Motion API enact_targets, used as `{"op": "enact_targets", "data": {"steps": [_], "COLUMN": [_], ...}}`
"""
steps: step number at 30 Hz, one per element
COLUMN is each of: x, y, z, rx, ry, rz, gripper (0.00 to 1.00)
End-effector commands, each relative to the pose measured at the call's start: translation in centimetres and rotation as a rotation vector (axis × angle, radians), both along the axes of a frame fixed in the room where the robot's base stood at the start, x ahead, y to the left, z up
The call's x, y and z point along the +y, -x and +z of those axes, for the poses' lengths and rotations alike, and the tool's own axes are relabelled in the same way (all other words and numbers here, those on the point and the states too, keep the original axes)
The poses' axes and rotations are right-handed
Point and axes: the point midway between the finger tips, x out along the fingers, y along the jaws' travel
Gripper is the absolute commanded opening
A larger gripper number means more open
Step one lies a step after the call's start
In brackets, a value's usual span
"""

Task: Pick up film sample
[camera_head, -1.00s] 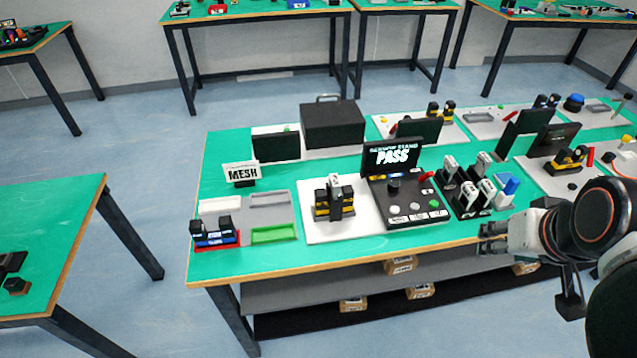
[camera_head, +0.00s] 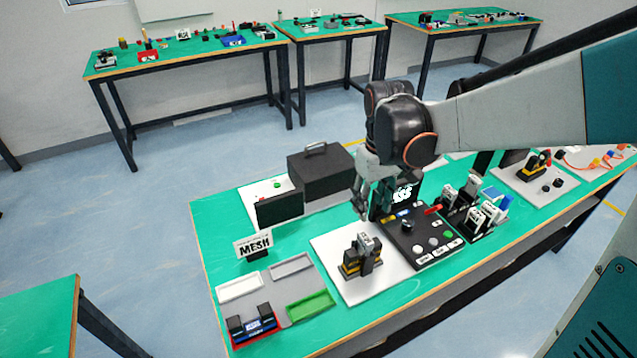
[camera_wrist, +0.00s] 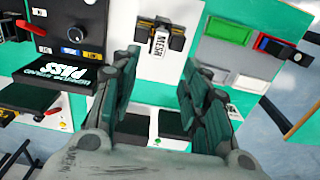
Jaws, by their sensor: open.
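I cannot tell which piece is the film sample, as the rack labels are too small to read. Several upright white-topped samples (camera_head: 474,219) stand in a black rack at the right of the head view. Another sample, marked MESH (camera_wrist: 158,42) in the wrist view, is upright in a black-and-yellow holder (camera_head: 352,268) on a white board. My gripper (camera_head: 362,206) is in the air over the table, behind and above that holder and left of the rack. In the wrist view its dark green fingers (camera_wrist: 160,78) are apart with nothing between them.
A black control panel (camera_head: 423,250) with a PASS screen (camera_wrist: 72,82) stands beside the holder. A black box (camera_head: 318,172) and dark screen (camera_head: 279,210) are behind. A MESH sign (camera_head: 253,245), coloured trays (camera_head: 310,306) and a blue-and-black item (camera_head: 252,326) are at left.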

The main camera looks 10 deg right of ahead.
Motion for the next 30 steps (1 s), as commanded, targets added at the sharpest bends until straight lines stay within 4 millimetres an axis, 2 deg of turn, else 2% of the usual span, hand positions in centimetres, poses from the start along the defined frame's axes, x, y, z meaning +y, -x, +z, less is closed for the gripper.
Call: {"op": "enact_targets", "data": {"steps": [5,12,16,23,30], "x": [0.0,0.0,0.0,0.0,0.0], "y": [-0.1,-0.1,-0.1,-0.1,-0.4], "z": [-2.2,-6.8,-8.2,-9.3,-12.6], "rx": [0.005,0.004,0.004,0.004,0.004], "ry": [0.0,0.0,0.0,0.0,0.0], "rz": [0.003,0.002,0.002,0.002,0.002], "gripper": [0.42,0.42,0.42,0.42,0.42]}}
